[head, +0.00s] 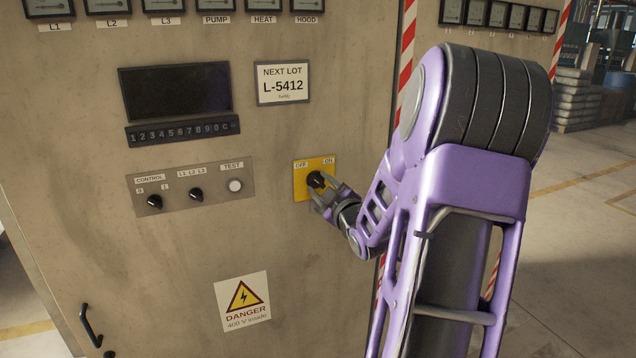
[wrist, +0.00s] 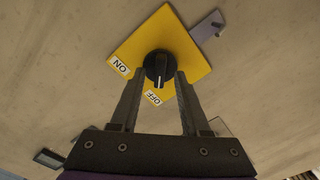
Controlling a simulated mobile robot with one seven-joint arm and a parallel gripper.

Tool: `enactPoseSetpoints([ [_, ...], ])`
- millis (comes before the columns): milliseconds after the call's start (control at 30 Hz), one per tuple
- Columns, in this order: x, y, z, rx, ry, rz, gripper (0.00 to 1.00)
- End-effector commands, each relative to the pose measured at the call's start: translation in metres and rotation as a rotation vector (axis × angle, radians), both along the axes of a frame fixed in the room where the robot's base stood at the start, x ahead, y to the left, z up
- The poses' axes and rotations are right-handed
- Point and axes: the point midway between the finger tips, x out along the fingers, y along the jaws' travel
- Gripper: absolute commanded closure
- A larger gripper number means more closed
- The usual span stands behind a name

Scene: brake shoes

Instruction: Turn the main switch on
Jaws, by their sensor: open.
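The main switch is a black round knob (head: 316,179) on a yellow square plate (head: 299,191), with OFF at its upper left and ON at its upper right in the head view. In the wrist view the knob (wrist: 158,66) has a white mark that points toward the OFF label (wrist: 153,97); the ON label (wrist: 120,66) lies to the left. My gripper (wrist: 159,72) is open, its fingertips on either side of the knob. I cannot tell whether they touch it. In the head view my gripper (head: 324,192) partly covers the plate's lower right.
A control panel (head: 217,201) with two black knobs and a TEST button sits left of the plate. A dark display (head: 175,90) and a NEXT LOT sign (head: 283,84) are above. A danger sign (head: 242,301) is below. A cabinet handle (head: 90,325) sticks out lower left.

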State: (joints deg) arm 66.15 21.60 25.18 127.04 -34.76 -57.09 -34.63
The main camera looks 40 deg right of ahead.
Motion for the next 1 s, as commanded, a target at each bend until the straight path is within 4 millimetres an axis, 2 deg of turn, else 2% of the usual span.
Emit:
enactPoseSetpoints([
  [200,-0.0001,0.0,-0.0001,0.0,0.0,0.0,0.54],
  [267,-0.0001,0.0,0.0,0.0,0.0,0.0,0.63],
  [467,0.0,-0.0001,0.0001,0.0,0.0,0.0,0.99],
  [1000,0.0003,0.0001,0.0007,0.042,-0.011,0.001,1.0],
])
